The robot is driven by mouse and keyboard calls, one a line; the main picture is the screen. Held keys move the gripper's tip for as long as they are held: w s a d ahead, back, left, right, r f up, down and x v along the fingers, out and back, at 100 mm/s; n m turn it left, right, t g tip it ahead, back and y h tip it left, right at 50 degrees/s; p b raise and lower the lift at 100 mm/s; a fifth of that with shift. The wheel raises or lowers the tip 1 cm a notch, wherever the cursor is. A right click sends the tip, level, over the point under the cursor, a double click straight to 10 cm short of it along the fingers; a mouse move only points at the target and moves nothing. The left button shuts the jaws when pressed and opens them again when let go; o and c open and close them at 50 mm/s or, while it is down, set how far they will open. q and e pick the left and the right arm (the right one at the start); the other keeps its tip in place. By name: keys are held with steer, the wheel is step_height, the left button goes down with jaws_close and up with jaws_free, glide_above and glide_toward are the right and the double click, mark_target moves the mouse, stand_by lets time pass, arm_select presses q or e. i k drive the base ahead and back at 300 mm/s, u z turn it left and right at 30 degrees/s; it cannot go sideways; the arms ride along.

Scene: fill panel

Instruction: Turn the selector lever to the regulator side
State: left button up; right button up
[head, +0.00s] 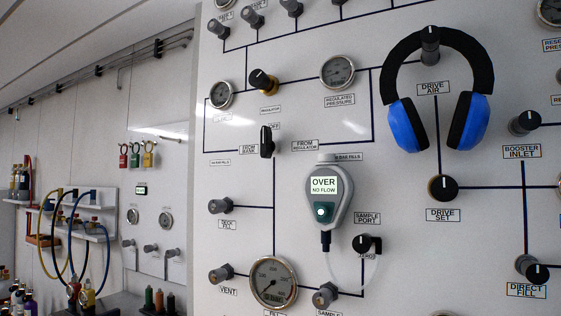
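The black selector lever (266,142) is on the white panel, left of the middle in the head view. It stands about upright, with a small label that seems to read OFF at its top. The FROM BANK label (249,149) is to its left and the FROM REGULATOR label (305,146) to its right. The regulator knob (262,80), black with a brass-coloured base, is above the lever. Neither of my grippers is in view, and nothing touches the lever.
A handheld meter (325,196) reading OVER NO FLOW hangs right of and below the lever. Blue headphones (487,118) hang over the drive air knob. Gauges (337,71) and several knobs stick out from the panel. The space in front of the lever looks clear.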

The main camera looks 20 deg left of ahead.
mark_target(268, 146)
steer(key=z, duration=2.35)
steer(key=k, duration=1.3)
steer(key=u, duration=2.1)
steer(key=i, duration=0.5)
steer(key=z, duration=0.05)
